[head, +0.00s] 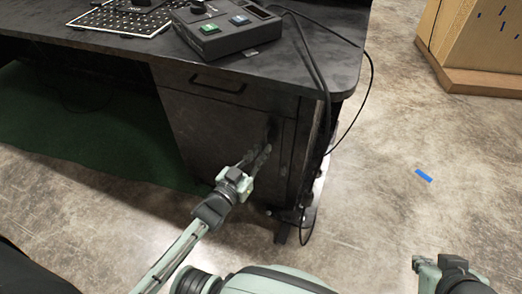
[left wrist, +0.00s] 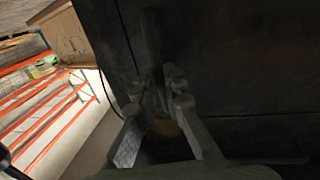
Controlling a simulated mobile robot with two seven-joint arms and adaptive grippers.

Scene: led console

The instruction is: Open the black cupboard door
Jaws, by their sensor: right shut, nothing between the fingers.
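The black cupboard door (head: 215,135) is the dark front under the desk's right end in the head view, and it looks closed. Its dark handle (head: 272,128) is near the door's right edge. My left gripper (head: 262,152) is at the handle. In the left wrist view, the two fingers (left wrist: 160,85) point at the dark front, apart at their bases and nearer at the tips, around or beside the upright handle (left wrist: 150,40). Shadow hides whether they grip it. My right gripper (head: 438,263) is shut and empty, low at the right, away from the cupboard.
A drawer with a bar handle (head: 218,84) is above the door. The desktop (head: 140,45) holds a control box (head: 225,30) and a perforated panel (head: 125,17). Black cables (head: 325,85) hang at the desk's right. The floor at the right is mostly clear, with a blue strip (head: 423,176).

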